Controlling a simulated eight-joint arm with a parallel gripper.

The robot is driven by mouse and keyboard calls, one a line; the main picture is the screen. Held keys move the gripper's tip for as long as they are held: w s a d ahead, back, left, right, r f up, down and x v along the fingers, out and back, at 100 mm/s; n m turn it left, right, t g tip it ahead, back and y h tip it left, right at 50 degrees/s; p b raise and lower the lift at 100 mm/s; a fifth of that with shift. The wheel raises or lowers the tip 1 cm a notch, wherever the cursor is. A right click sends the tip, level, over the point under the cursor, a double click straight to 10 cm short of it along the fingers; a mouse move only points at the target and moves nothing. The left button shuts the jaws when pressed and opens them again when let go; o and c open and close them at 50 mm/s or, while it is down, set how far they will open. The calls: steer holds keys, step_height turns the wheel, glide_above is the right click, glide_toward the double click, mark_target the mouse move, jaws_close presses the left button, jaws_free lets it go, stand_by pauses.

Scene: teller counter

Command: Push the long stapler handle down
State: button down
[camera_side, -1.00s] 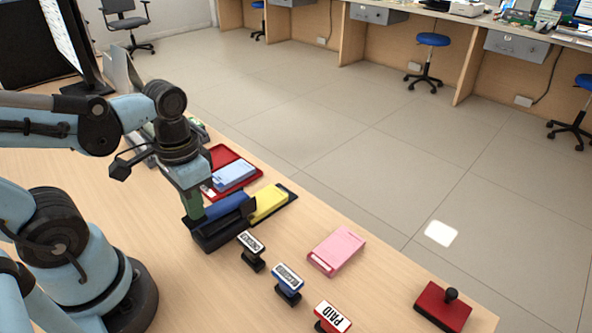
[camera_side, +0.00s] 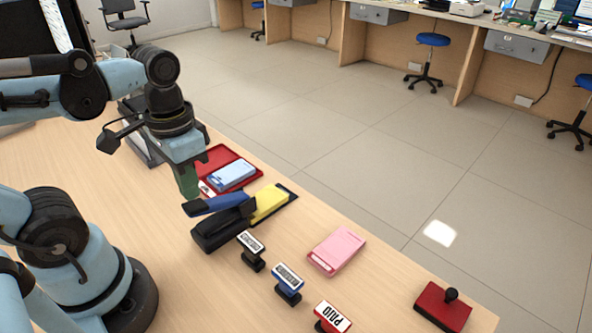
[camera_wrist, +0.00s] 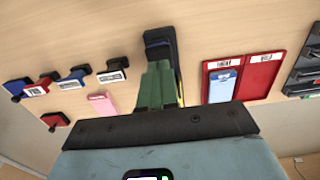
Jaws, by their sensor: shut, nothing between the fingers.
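An open red case (camera_side: 207,160) with a light blue item (camera_side: 232,175) lies behind the stapler. Several stamps, including the PAID stamp (camera_side: 332,318), stand in front. A pink pad (camera_side: 338,250) lies to the right, and a dark red block (camera_side: 443,307) near the counter edge.

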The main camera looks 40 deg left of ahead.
steer(key=shift+r, duration=1.65)
steer(key=w+t, duration=0.2)
steer(key=w, duration=0.1)
steer(key=w+f+t, duration=0.1)
steer(key=w+t, duration=0.1)
steer(key=w, duration=0.1)
steer(key=w+d+f+t, duration=0.1)
steer(key=w+t, duration=0.1)
steer(key=w, duration=0.1)
steer(key=shift+f+t, duration=0.2)
steer(key=shift+t, duration=0.2)
steer(key=shift+w+r, duration=0.1)
steer(key=shift+w, duration=0.15)
